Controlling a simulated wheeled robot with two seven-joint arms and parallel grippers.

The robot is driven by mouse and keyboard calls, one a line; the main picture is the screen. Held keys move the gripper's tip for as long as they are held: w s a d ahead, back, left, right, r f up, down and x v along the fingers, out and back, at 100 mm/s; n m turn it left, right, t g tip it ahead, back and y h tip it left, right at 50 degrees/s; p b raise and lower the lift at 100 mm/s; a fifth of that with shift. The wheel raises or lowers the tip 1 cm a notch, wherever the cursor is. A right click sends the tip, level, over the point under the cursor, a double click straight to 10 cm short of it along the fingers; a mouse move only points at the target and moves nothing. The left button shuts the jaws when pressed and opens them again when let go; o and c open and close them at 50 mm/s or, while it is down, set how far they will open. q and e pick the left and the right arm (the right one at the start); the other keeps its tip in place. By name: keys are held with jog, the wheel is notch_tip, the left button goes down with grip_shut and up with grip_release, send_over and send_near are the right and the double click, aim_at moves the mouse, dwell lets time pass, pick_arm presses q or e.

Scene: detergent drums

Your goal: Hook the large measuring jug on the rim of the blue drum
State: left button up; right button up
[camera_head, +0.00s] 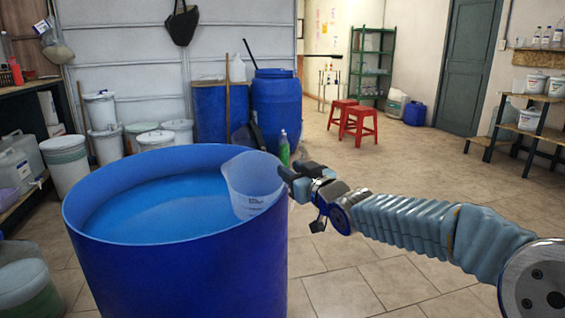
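The large measuring jug (252,182) is translucent whitish with dark markings on its side. It is at the right side of the blue drum (190,270), tilted, with its body inside the drum's rim and its lower end close to the blue liquid (150,207). My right gripper (291,182) is at the jug's right edge, just outside the drum's rim. Its fingers overlap the place where the jug's handle would be, so I cannot see the handle or whether the fingers are closed on it. I cannot tell whether the jug rests on the rim. My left gripper is not in view.
A green bottle (284,148) shows behind the drum's rim. Two blue drums (277,110) and several white buckets (64,162) stand behind and left. Red stools (359,124) and a green rack (371,65) are farther back. The tiled floor right of the drum is clear.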

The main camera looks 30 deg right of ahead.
jog(key=shift+w+p, duration=0.4)
jog(key=shift+w, duration=2.35)
grip_shut()
jog(key=shift+r, duration=0.1)
